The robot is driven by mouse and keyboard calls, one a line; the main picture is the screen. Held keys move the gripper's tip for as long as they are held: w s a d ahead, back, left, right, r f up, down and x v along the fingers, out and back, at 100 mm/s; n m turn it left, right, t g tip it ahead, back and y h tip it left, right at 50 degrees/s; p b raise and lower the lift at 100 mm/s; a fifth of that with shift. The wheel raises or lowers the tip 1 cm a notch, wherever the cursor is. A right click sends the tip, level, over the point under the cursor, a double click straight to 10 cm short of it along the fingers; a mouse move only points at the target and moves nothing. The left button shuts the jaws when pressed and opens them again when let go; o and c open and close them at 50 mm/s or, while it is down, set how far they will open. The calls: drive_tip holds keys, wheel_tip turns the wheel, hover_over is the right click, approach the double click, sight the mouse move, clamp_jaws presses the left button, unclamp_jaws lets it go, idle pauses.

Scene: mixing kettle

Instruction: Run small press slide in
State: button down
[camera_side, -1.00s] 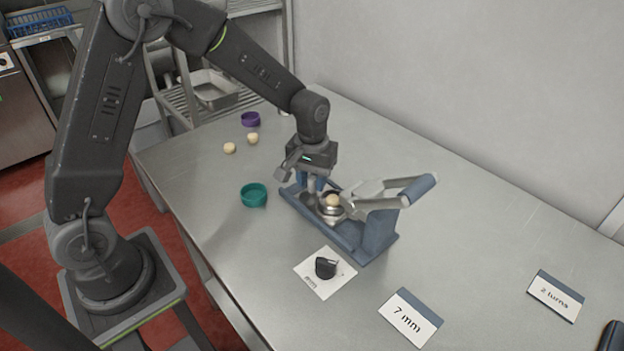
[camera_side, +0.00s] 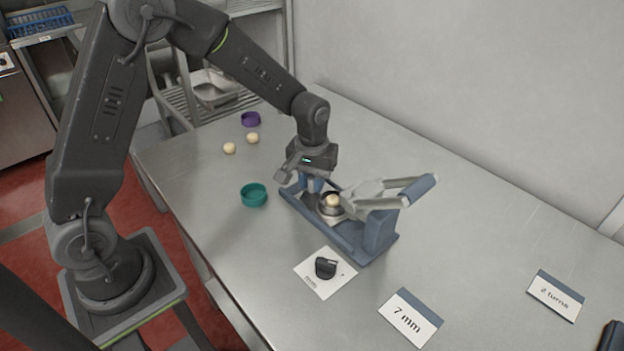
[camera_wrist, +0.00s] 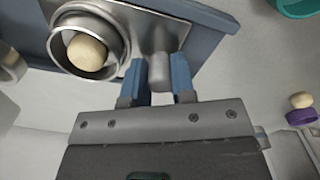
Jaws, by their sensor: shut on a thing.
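The small blue press (camera_side: 372,236) stands on the metal table with its lever raised to the right, ending in a blue grip (camera_side: 419,188). Its metal slide (camera_wrist: 168,36) carries a round cup (camera_wrist: 58,42) with a pale dough ball (camera_wrist: 86,52) inside; the ball also shows in the side view (camera_side: 333,200). My gripper (camera_side: 314,186) is at the left end of the press. In the wrist view its blue fingers (camera_wrist: 158,80) are shut on the slide's grey knob (camera_wrist: 159,70), beside the cup.
A teal ring (camera_side: 253,195), a purple ring (camera_side: 250,119) and two dough balls (camera_side: 241,143) lie left of and behind the press. In front are a black knob (camera_side: 325,267) on a white card, a "7 mm" card (camera_side: 410,318) and a "2 turns" card (camera_side: 556,296).

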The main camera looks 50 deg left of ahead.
sight(323, 199)
drive_tip(key=d, duration=0.3)
drive_tip(key=shift+d, duration=0.2)
drive_tip(key=c, duration=1.2)
unclamp_jaws()
wheel_tip(323, 199, up, 14)
drive_tip(key=shift+c, duration=0.4)
